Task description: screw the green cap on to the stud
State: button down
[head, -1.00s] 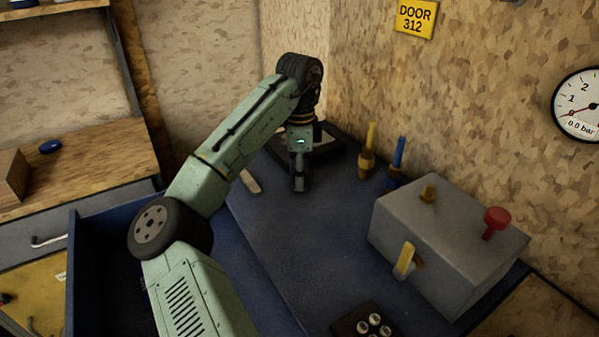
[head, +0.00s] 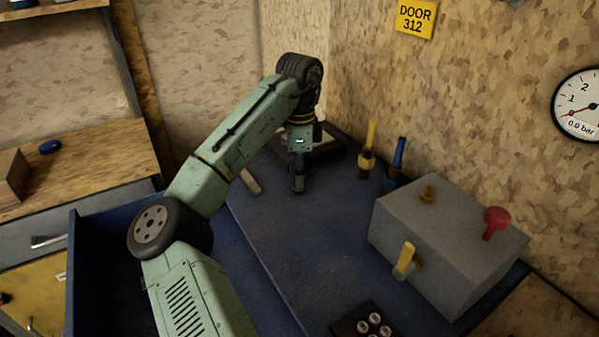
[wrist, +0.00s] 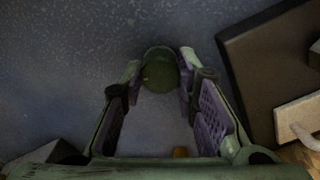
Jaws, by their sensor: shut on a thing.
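The green cap (wrist: 160,74) is round and dark green in the wrist view, between the two fingertips of my gripper (wrist: 162,80). The fingers touch it from both sides and are shut on it. In the head view my gripper (head: 299,184) points straight down, low over the blue bench top. The cap cannot be made out there. I cannot see the stud in either view, so I cannot tell whether the cap sits on it.
A dark frame (head: 327,150) lies behind my gripper, with a pale strip (head: 250,182) to its left. Yellow-handled (head: 370,140) and blue-handled (head: 399,155) tools stand right. A grey box (head: 445,240) with a red knob (head: 496,218) is farther right. The blue bench's middle (head: 300,245) is clear.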

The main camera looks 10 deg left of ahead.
jog(key=m, duration=0.4)
jog(key=shift+m, duration=0.4)
jog(key=m, duration=0.5)
jog(key=shift+m, duration=0.4)
jog(key=c, duration=1.7)
grip_release()
jog(key=shift+m, duration=0.7)
jog(key=o, duration=0.5)
